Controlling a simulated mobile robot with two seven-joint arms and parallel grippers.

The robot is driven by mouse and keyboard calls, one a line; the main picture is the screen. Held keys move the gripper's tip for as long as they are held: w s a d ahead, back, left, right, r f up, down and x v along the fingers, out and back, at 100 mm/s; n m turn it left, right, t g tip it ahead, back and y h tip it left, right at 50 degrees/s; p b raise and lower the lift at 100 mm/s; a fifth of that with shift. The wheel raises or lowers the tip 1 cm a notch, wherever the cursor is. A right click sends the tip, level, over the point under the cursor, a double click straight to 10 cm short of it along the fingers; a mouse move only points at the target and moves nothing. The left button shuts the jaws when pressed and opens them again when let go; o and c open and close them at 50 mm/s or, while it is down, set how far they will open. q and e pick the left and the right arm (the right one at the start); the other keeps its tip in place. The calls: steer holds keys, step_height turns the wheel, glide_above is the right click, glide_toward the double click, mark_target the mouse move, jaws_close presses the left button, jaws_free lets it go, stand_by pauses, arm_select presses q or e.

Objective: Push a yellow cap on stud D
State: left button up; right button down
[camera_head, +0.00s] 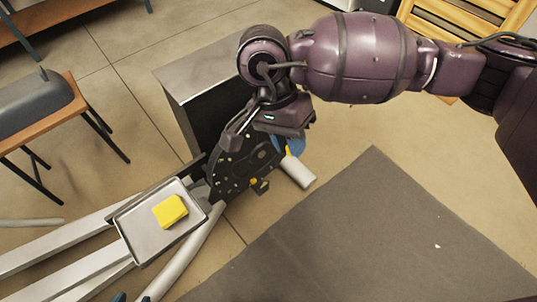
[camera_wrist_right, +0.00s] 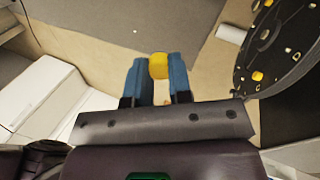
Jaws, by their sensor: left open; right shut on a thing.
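My right gripper (camera_head: 288,145) is shut on a yellow cap (camera_wrist_right: 158,66), held between its blue fingertips (camera_wrist_right: 159,72). The cap also shows as a small yellow spot below the fingers in the head view (camera_head: 289,152). The dark round plate (camera_head: 232,172) with small studs stands left of the gripper, apart from the held cap. In the wrist view the plate (camera_wrist_right: 282,55) is at the upper right, with yellow spots on it (camera_wrist_right: 257,76). I cannot read which stud is D. Blue tips of my left gripper (camera_head: 132,298) show at the bottom edge, apart and empty.
A metal tray (camera_head: 140,238) with a yellow block (camera_head: 170,211) lies left of the plate. A dark cabinet (camera_head: 205,75) stands behind the plate. A white cylinder (camera_head: 298,172) is beside the right gripper. A grey mat (camera_head: 380,230) covers open floor at right.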

mark_target(249, 137)
steer(key=w+a+f+m+y, duration=0.1)
steer(key=w+a+m+y, duration=0.15)
steer(key=m+y, duration=0.4)
steer(key=w+a+f+m+g+y, duration=0.1)
steer(key=w+a+m+y, duration=0.15)
steer(key=m, duration=0.65)
steer(key=w+a+f+m+y, duration=0.1)
steer(key=w+a+m+y, duration=0.1)
steer(key=w+m+y, duration=0.4)
steer(key=w+d+f+m+t+h+b, duration=0.1)
steer(key=d+f+m+t, duration=0.1)
steer(key=f+m+t, duration=0.7)
steer(key=w+d+f+m+t+b, duration=0.1)
steer(key=d+f+m+t, duration=0.1)
steer(key=f+m+t, duration=0.75)
steer(key=shift+w+a+f+n+b, duration=0.2)
steer(key=shift+w+a+f+n, duration=0.3)
steer(key=shift+w+a+f, duration=0.3)
steer(key=shift+w+a+f+n+b, duration=0.2)
steer(key=shift+w+a+f+n, duration=0.35)
steer(key=shift+w, duration=0.4)
steer(key=shift+w+a+r, duration=0.1)
steer(key=shift+w+a, duration=0.15)
steer(key=shift+w, duration=0.05)
